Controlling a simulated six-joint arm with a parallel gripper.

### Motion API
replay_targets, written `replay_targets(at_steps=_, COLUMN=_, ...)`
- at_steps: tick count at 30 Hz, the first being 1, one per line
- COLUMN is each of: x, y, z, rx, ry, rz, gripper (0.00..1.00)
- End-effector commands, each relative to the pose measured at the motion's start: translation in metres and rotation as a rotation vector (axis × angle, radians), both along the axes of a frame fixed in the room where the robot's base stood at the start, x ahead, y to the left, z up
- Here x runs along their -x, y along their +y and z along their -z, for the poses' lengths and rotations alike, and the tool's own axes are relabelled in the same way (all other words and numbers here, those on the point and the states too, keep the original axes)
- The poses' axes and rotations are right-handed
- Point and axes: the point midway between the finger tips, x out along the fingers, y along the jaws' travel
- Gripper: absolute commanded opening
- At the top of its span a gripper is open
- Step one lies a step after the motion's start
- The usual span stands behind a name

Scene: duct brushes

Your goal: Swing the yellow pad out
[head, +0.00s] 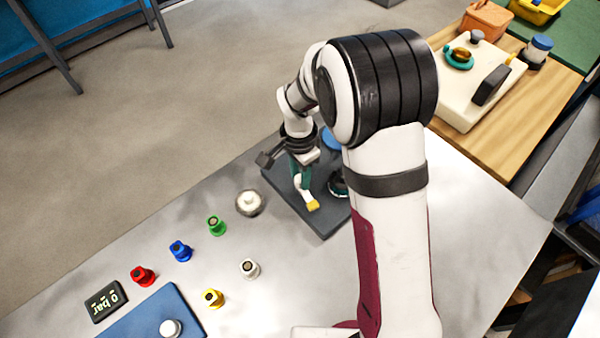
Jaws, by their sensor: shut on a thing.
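The yellow pad (313,205) is a small yellow block at the lower end of a short white lever (304,188). It is above or on the dark grey plate (322,226) in the middle of the view. My gripper (301,174) points down over this plate, at the upper end of the lever. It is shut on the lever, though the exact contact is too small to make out. My own arm hides the right part of the plate. A dark round part with a teal edge (337,184) and a blue round part (330,140) show beside my gripper.
Left of the plate stand a silvery round knob (249,203) and several coloured fittings, including green (216,225), blue (180,251) and white (250,268). A display (105,302) reads "0 bar". A blue mat (135,322) lies at the front. A wooden bench (530,125) is at right.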

Motion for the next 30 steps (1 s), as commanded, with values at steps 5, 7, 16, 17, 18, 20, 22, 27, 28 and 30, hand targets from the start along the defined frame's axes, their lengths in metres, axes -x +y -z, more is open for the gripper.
replay_targets(at_steps=5, x=-0.001, y=0.001, z=-0.001, rx=-0.002, ry=-0.002, rz=0.006, gripper=0.0)
replay_targets(at_steps=7, x=-0.001, y=0.0, z=-0.001, rx=-0.002, ry=-0.002, rz=0.006, gripper=0.0)
replay_targets(at_steps=16, x=-0.001, y=0.0, z=0.0, rx=-0.001, ry=-0.002, rz=0.005, gripper=0.55)
replay_targets(at_steps=17, x=-0.001, y=0.0, z=0.0, rx=-0.001, ry=-0.002, rz=0.005, gripper=0.61)
replay_targets(at_steps=18, x=-0.001, y=0.0, z=0.0, rx=-0.001, ry=-0.002, rz=0.005, gripper=0.64)
replay_targets(at_steps=20, x=0.0, y=0.0, z=0.0, rx=-0.001, ry=-0.001, rz=0.005, gripper=0.64)
replay_targets(at_steps=22, x=0.0, y=0.0, z=0.0, rx=-0.001, ry=-0.001, rz=0.005, gripper=0.64)
replay_targets(at_steps=27, x=0.0, y=0.0, z=-0.003, rx=-0.001, ry=-0.001, rz=0.005, gripper=0.64)
replay_targets(at_steps=28, x=-0.001, y=0.0, z=-0.006, rx=-0.001, ry=-0.001, rz=0.005, gripper=0.64)
replay_targets(at_steps=30, x=-0.001, y=0.001, z=-0.016, rx=-0.002, ry=-0.004, rz=0.005, gripper=0.64)
